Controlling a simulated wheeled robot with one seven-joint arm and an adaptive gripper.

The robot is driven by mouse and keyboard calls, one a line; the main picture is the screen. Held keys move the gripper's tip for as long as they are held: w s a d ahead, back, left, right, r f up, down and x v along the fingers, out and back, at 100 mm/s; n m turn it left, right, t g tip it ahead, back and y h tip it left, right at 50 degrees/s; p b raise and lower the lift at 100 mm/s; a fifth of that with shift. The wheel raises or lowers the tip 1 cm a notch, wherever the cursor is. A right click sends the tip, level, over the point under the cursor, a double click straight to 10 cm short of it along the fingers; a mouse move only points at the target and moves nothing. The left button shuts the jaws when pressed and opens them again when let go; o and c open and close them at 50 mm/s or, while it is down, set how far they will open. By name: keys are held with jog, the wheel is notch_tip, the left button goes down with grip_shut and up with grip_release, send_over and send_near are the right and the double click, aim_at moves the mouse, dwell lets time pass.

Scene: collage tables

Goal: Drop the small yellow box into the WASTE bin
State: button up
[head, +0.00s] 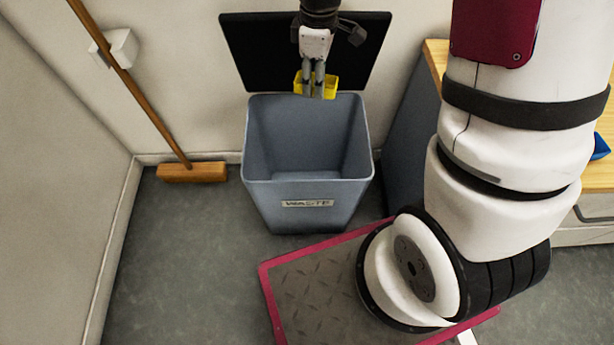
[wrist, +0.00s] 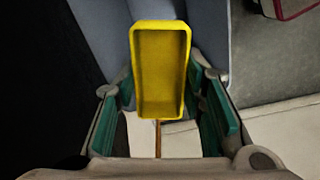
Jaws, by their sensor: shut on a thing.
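The small yellow box (head: 329,86) is held in my gripper (head: 314,92), which is shut on it. In the wrist view the yellow box (wrist: 160,72) is an open, empty tray shape between the two green-padded fingers. The grey-blue WASTE bin (head: 307,188) stands on the floor by the wall, with a label on its front and its black lid (head: 254,52) up behind it. In the head view my gripper and the box appear at the bin's far rim, in front of the lid. The visible inside of the bin looks empty.
A broom (head: 192,172) leans on the wall left of the bin. A wooden-topped cabinet (head: 598,176) with a blue item (head: 600,147) on it stands at the right.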

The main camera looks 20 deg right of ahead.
notch_tip(320, 180, down, 12)
jog(key=w+n+b, duration=0.1)
jog(key=n+b, duration=0.5)
jog(key=b, duration=0.1)
jog(key=shift+w, duration=0.15)
jog(key=o, duration=0.8)
jog(key=shift+r, duration=0.1)
notch_tip(320, 180, up, 12)
dwell(0.4)
